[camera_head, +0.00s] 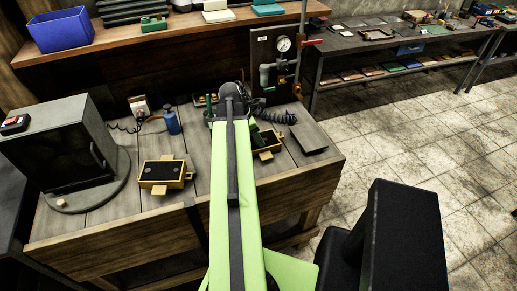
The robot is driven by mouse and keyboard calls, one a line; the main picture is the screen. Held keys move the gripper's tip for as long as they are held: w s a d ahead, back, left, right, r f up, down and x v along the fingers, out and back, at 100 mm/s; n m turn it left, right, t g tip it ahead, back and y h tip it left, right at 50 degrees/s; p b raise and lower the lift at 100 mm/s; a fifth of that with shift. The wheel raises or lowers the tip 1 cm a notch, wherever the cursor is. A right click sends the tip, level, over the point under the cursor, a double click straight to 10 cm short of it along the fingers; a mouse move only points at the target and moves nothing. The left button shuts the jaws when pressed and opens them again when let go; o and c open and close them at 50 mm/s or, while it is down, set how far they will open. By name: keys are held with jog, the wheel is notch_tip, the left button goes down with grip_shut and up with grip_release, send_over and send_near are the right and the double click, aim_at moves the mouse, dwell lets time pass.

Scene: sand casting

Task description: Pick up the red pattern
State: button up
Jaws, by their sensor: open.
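I cannot pick out a red pattern with certainty on the wooden workbench (107,222). My green arm reaches forward over the bench and hides part of its middle. My gripper (232,100) is at the far end of the arm, above the back of the bench; it is open, though its fingers are largely hidden and nothing shows held in it. A yellow moulding box (150,172) with dark sand lies left of the arm. A second yellow box (268,153) lies right of the arm, partly covered.
A grey oven-like box (60,140) stands on the bench's left, near a blue bottle (172,121). A gauge panel (270,62) with red-handled valves stands behind. A blue bin (60,32) sits on the rear shelf. Open tiled floor (420,150) is at right.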

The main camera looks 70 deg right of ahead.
jog(key=shift+s+d+f, duration=0.1)
jog(key=shift+s+f, duration=0.05)
jog(key=shift+f, duration=0.35)
jog(key=shift+r, duration=0.15)
jog(key=c, duration=0.8)
jog(key=shift+o, duration=0.2)
jog(key=shift+r, duration=0.1)
